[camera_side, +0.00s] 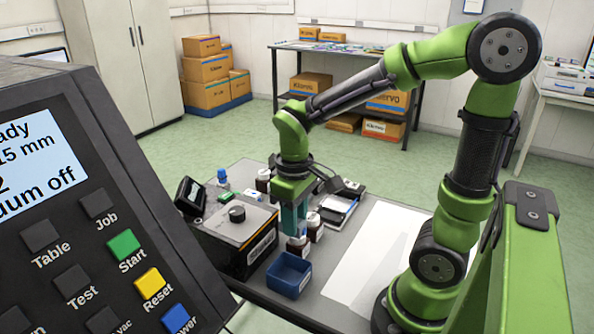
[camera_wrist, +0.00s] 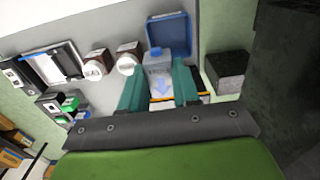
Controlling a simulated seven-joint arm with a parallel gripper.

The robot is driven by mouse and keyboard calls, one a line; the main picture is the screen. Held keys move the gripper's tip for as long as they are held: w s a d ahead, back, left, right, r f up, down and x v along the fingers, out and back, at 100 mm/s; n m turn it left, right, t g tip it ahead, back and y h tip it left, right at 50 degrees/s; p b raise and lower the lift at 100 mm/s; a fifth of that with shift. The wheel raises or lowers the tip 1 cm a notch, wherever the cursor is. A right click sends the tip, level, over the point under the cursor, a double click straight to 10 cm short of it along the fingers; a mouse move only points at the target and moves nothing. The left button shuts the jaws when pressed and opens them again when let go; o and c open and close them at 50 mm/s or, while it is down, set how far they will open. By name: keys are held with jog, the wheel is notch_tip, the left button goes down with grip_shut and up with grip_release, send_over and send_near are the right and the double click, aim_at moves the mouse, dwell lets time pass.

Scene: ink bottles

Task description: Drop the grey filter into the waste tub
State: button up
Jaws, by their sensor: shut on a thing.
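My gripper (camera_wrist: 160,88) has its two teal fingers shut on a pale grey, partly see-through filter (camera_wrist: 158,70) with a blue arrow on its face. In the wrist view the filter's far end overlaps the near edge of a blue open tub (camera_wrist: 185,30). In the side view my gripper (camera_side: 293,222) points down behind the blue tub (camera_side: 289,278), which stands at the table's near edge. The filter is mostly hidden by the fingers there, and its height above the table is hard to tell.
Bottles with white caps (camera_wrist: 128,50) stand left of the tub in the wrist view. In the side view a bottle (camera_side: 314,226) stands close to the fingers. A box with a black knob (camera_side: 237,214) stands left of my gripper. A white sheet (camera_side: 380,255) lies at right.

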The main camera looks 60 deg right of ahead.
jog(key=shift+f, duration=2.2)
jog(key=o, duration=1.1)
jog(key=shift+r, duration=0.1)
notch_tip(320, 180, up, 17)
jog(key=shift+f, duration=0.15)
